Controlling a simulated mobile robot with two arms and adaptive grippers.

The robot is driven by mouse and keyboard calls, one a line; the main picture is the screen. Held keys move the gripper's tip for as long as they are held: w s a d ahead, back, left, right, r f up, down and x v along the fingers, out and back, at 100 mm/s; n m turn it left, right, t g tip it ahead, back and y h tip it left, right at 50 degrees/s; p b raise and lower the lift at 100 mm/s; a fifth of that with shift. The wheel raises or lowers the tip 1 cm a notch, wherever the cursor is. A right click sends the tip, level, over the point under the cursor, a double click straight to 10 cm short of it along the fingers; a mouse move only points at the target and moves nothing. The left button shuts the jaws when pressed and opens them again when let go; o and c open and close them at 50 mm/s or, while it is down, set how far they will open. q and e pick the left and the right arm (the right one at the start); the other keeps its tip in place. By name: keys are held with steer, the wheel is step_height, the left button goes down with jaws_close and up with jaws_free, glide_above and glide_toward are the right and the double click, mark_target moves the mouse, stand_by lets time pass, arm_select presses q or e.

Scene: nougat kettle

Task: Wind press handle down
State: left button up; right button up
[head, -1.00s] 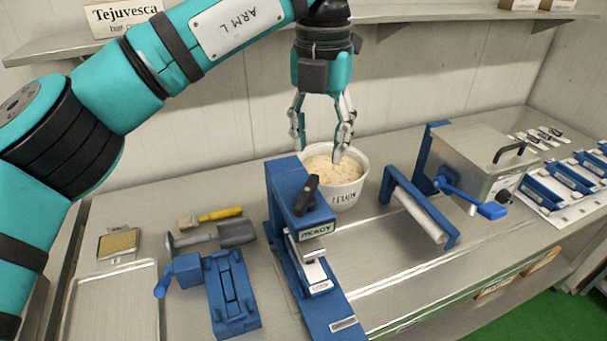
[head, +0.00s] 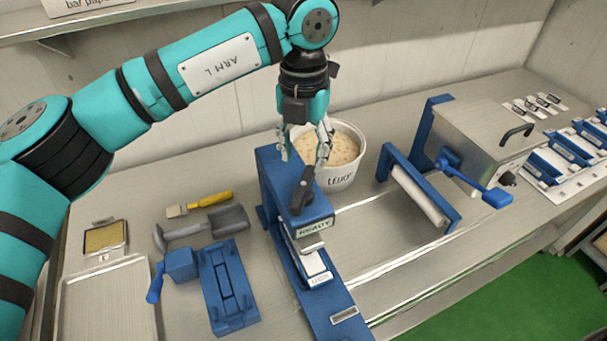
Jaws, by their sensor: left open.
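The blue press (head: 273,176) stands in the middle of the bench with a "READY" label on its head. Its dark handle (head: 303,190) sits on top of the head, tilted up toward the back. I cannot tell whether a finger touches the handle. My right gripper is not in view.
A white tub (head: 338,183) of nougat stands right behind the press. A roller frame (head: 418,195) and a steel box (head: 480,140) with a blue crank are to the right. A blue mould (head: 228,290), scoop (head: 230,220), brush (head: 210,200) and tray (head: 75,310) lie left.

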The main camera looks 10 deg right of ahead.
mark_target(304, 184)
arm_select(q)
step_height(304, 184, down, 7)
steer(key=shift+f+p, duration=0.1)
steer(key=shift+p, duration=1.1)
steer(key=shift+f, duration=0.5)
jaws_close()
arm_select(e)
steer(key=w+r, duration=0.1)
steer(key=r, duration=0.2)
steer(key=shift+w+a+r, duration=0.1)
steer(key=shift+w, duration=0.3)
